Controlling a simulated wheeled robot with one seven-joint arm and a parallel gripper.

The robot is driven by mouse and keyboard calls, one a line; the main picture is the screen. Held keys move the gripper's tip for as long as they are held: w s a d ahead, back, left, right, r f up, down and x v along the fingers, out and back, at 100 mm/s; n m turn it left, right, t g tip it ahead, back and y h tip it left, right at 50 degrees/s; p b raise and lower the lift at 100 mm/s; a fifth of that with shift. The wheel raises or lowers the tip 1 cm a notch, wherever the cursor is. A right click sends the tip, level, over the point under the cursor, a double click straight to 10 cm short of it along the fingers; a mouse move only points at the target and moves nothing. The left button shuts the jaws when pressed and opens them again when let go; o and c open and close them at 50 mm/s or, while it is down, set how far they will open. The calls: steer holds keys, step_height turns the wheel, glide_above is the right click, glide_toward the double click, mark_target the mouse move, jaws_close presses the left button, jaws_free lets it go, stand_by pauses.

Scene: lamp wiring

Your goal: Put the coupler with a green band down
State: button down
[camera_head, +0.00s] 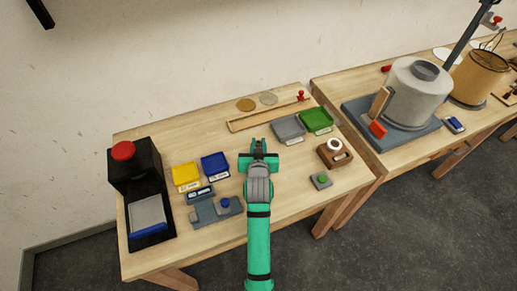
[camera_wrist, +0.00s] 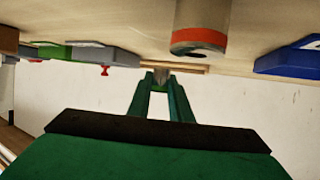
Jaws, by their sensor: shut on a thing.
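My gripper (camera_head: 258,150) is above the middle of the near table in the head view. In the wrist view its green fingers (camera_wrist: 160,82) are closed on a small grey piece (camera_wrist: 161,75) at their tips. I take this piece as the coupler; its green band cannot be made out beside the green fingers. In the head view the piece is hidden by my gripper. A grey cylinder with an orange-red band (camera_wrist: 202,38) stands close by in the wrist view, apart from the fingers.
Yellow (camera_head: 186,175) and blue (camera_head: 215,165) trays lie left of my gripper; grey (camera_head: 288,128) and green (camera_head: 316,120) trays lie right. A black red-topped machine (camera_head: 123,160) stands far left. A brown block with a white ring (camera_head: 334,152) is at right. Bare wood (camera_head: 285,180) lies between.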

steer(key=shift+f, duration=1.55)
steer(key=shift+f, duration=0.1)
steer(key=c, duration=1.6)
jaws_free()
